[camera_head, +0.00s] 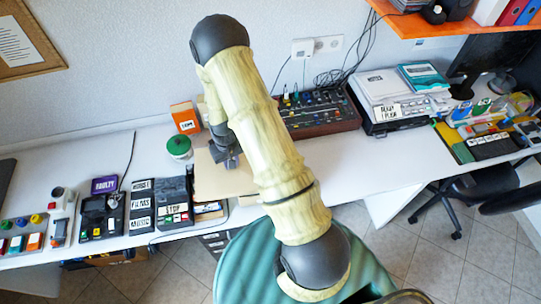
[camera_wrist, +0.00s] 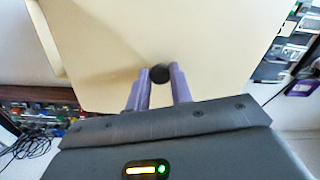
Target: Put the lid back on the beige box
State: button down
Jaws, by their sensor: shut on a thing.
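A flat beige lid (camera_wrist: 210,35) with a small dark round knob (camera_wrist: 159,73) fills most of the wrist view. My gripper (camera_wrist: 159,77) has its two purple fingers on either side of the knob, shut on it. In the head view my gripper (camera_head: 229,161) is over the pale beige lid (camera_head: 234,183) at the table's front edge, partly behind my arm. A beige strip (camera_wrist: 48,42) shows beside the lid at the left of the wrist view; I cannot tell whether it is the box. How the lid sits relative to the box is hidden.
A green-lidded jar (camera_head: 179,146) and an orange box (camera_head: 185,117) stand close behind and left. A black device with a STOP label (camera_head: 175,207) is just left of the lid. A mixer panel (camera_head: 319,113) and a printer (camera_head: 385,100) stand to the right.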

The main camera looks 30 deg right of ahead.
jog(key=d+f+b, duration=0.1)
jog(key=d+b, duration=0.1)
jog(key=d+f+b, duration=0.1)
jog(key=d+b, duration=0.1)
jog(key=d+f+b, duration=0.1)
jog(key=d+b, duration=0.1)
jog(key=shift+s+d, duration=0.1)
jog(key=shift+d, duration=0.15)
jog(key=d+b, duration=0.1)
jog(key=d, duration=0.1)
jog(key=s+d+b, duration=0.1)
jog(key=d+b, duration=0.1)
jog(key=d+f+b, duration=0.1)
jog(key=d, duration=0.1)
jog(key=shift+s+d+f+b, duration=0.1)
jog(key=shift+s+d+b, duration=0.2)
jog(key=shift+d+b, duration=0.1)
jog(key=shift+d+r, duration=0.15)
jog(key=shift+r, duration=0.05)
jog(key=shift+f, duration=0.15)
notch_tip(320, 180, down, 6)
jog(key=b, duration=0.4)
jog(key=shift+b, duration=0.3)
jog(key=shift+s+f, duration=0.1)
jog(key=shift+s, duration=0.05)
